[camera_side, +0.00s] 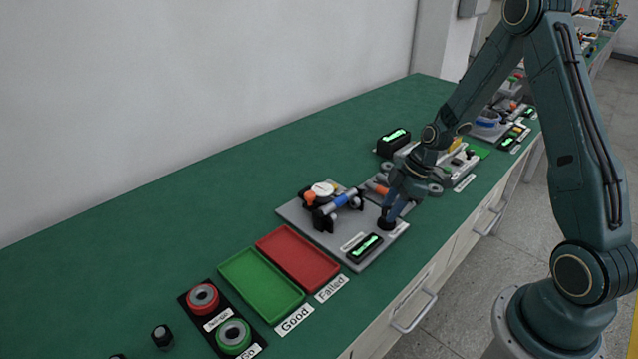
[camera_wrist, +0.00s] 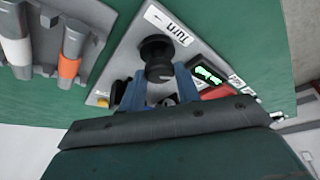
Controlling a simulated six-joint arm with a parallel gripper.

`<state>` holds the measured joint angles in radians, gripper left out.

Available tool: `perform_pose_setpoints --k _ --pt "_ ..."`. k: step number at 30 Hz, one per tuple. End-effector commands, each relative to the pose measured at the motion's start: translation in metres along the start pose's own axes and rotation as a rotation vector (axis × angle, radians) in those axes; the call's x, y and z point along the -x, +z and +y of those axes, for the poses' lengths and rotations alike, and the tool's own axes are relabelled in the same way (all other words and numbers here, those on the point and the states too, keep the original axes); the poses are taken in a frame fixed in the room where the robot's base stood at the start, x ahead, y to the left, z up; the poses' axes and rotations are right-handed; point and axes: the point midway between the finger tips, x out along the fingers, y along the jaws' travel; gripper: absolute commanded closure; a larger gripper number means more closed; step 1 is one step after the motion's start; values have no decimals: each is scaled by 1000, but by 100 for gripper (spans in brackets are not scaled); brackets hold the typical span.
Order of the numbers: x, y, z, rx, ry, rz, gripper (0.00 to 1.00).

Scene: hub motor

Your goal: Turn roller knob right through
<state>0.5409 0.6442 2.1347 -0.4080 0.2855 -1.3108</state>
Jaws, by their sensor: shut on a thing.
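The black roller knob (camera_wrist: 158,57) stands on the grey fixture plate in the wrist view, beside a white label reading "Turn" with an arrow. My gripper (camera_wrist: 160,82) reaches it with two blue fingers, which are shut on the knob. In the side view my gripper (camera_side: 394,207) points down at the plate's right edge, and the knob's dark base (camera_side: 387,224) shows just under the fingertips. The blue roller (camera_side: 343,199) lies between black supports on the same plate, left of my gripper. An orange part and a white disc sit behind it.
A black display with green text (camera_side: 364,248) sits at the plate's front corner. A red tray (camera_side: 298,259) labelled Failed and a green tray (camera_side: 261,285) labelled Good lie to the left. Red and green buttons (camera_side: 203,298) are further left. Other fixtures stand behind my gripper.

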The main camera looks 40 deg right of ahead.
Motion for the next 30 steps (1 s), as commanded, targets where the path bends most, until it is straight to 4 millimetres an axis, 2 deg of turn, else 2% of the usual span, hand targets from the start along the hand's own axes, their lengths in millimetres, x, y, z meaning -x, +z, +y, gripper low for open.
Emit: perform_pose_setpoints --k 30 --pt "0 -2 -5 -834 350 -3 90"
